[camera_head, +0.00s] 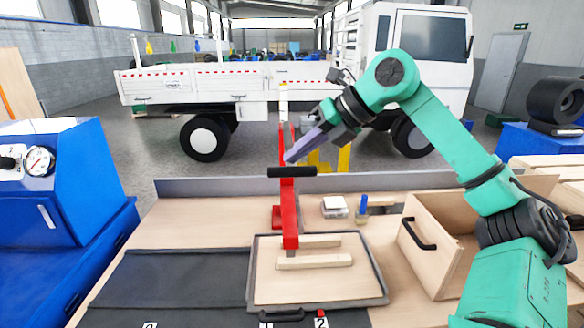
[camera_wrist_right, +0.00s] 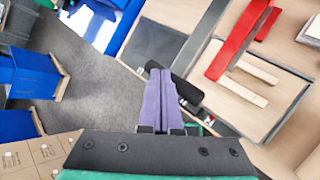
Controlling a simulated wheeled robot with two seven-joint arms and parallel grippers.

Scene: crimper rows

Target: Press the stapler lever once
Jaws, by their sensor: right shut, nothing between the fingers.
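The red stapler (camera_head: 288,212) stands upright at the middle of the bench, its lower end over the wooden strips in a tray. Its lever ends in a black crossbar handle (camera_head: 304,171). The stapler's red body (camera_wrist_right: 240,45) also shows in the right wrist view, with the black handle (camera_wrist_right: 186,92) beside my fingers. My right gripper (camera_head: 288,160) is shut and empty, its purple fingertips just above the handle; I cannot tell whether they touch it. The shut fingers (camera_wrist_right: 160,72) overlap the handle in the wrist view. My left gripper is out of view.
The dark-rimmed tray (camera_head: 262,288) holds light wooden strips (camera_head: 314,262). A wooden box (camera_head: 432,262) with a black handle stands at the right. A small white block (camera_head: 334,203) and a blue-topped item (camera_head: 363,204) lie behind the tray. A blue machine (camera_head: 62,185) stands left.

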